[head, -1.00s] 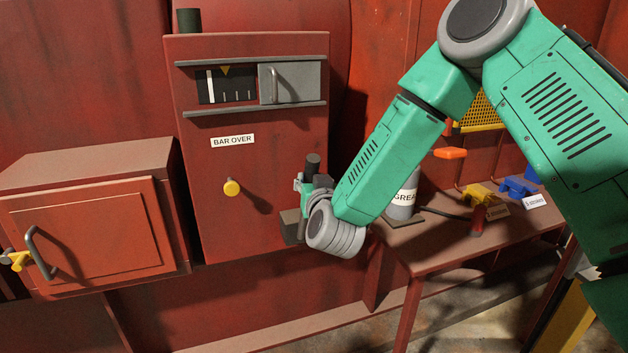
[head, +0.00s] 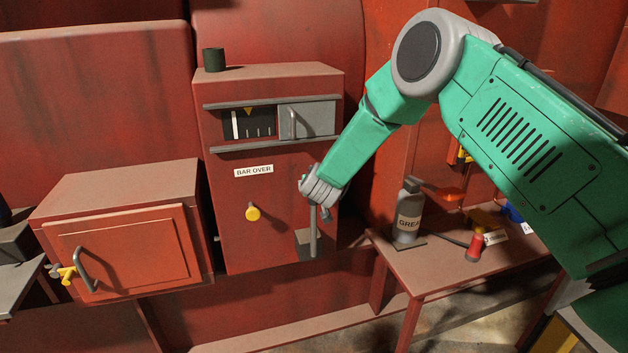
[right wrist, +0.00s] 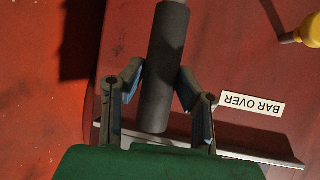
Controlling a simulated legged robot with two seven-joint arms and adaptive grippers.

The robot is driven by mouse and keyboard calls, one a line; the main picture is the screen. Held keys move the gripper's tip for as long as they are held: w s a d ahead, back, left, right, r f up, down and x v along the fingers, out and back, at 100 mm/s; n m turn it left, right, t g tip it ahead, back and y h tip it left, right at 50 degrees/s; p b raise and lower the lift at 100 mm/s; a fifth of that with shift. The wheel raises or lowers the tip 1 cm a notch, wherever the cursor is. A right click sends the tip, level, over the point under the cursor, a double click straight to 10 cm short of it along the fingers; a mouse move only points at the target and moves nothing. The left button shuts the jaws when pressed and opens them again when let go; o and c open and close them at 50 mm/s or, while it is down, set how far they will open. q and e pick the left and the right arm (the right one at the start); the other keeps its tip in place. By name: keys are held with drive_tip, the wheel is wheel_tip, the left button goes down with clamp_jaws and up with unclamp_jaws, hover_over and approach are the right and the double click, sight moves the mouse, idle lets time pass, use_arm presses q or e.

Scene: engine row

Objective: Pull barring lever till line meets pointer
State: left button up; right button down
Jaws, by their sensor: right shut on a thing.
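The barring lever (head: 313,238) is a grey rod rising from a dark slot at the lower right of the red BAR OVER panel. Its dark cylindrical grip (right wrist: 166,35) fills the middle of the right wrist view. My right gripper (right wrist: 160,75) is shut on this grip, one finger on each side. In the head view my right wrist hides the lever's top. In the panel window, the thick white line (head: 235,124) stands left of the yellow pointer (head: 249,111), apart from it. My left gripper is not in view.
A yellow knob (head: 253,213) sits left of the lever, below the BAR OVER label (head: 253,171). A red box with a handled door (head: 125,255) projects at the left. A bench (head: 440,265) with a grease bottle (head: 408,215) and red-handled tool (head: 475,244) stands at the right.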

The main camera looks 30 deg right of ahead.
drive_tip(key=shift+w+d, duration=0.4)
drive_tip(key=shift+w, duration=0.25)
drive_tip(key=c, duration=1.4)
unclamp_jaws()
drive_tip(key=shift+a, duration=0.1)
drive_tip(key=shift+c, duration=0.2)
drive_tip(key=shift+o, duration=1.2)
drive_tip(key=shift+w+f, duration=0.1)
drive_tip(key=shift+f, duration=0.1)
drive_tip(key=v, duration=1.2)
